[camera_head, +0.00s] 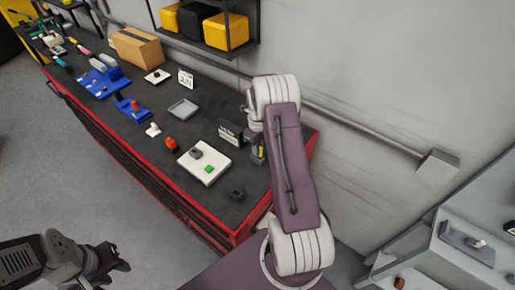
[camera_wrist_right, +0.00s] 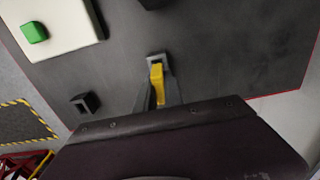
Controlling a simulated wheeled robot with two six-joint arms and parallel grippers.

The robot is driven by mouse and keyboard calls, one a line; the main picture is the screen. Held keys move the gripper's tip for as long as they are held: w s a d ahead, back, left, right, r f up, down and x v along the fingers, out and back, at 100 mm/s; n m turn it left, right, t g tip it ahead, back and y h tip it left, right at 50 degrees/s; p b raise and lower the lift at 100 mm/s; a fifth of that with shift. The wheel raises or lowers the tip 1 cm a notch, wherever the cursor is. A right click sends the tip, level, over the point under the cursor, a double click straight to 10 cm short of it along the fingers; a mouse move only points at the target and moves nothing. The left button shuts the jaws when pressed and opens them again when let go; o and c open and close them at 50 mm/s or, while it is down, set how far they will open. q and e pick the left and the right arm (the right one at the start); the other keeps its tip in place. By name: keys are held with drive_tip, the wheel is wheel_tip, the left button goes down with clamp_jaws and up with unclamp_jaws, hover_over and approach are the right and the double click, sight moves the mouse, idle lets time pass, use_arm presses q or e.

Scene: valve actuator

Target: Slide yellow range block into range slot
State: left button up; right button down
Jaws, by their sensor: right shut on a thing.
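The yellow range block (camera_wrist_right: 157,80) is between the fingers of my right gripper (camera_wrist_right: 157,92) in the right wrist view. The gripper is shut on it. A grey frame with an opening (camera_wrist_right: 155,59) lies right at the block's far end; I cannot tell whether the block is inside it. In the head view the yellow block (camera_head: 260,152) shows as a small patch, mostly hidden by my right arm. A small dark holder with an opening (camera_wrist_right: 85,103) stands apart on the bench, also in the head view (camera_head: 237,193). My left gripper (camera_head: 110,263) is away from the bench, its jaw opening unclear.
A white plate (camera_head: 216,160) with a green block (camera_head: 208,169) and a grey block lies left of my right gripper. A red part (camera_head: 171,143) and grey tray (camera_head: 183,108) lie farther along the bench. The wall is behind.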

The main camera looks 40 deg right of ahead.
drive_tip(key=shift+f+b, duration=0.75)
drive_tip(key=shift+f, duration=0.4)
drive_tip(key=c, duration=1.4)
unclamp_jaws()
drive_tip(key=shift+o, duration=0.2)
drive_tip(key=shift+r, duration=0.3)
wheel_tip(320, 180, up, 8)
drive_tip(key=b, duration=0.3)
drive_tip(key=shift+f, duration=0.1)
drive_tip(key=shift+r, duration=0.4)
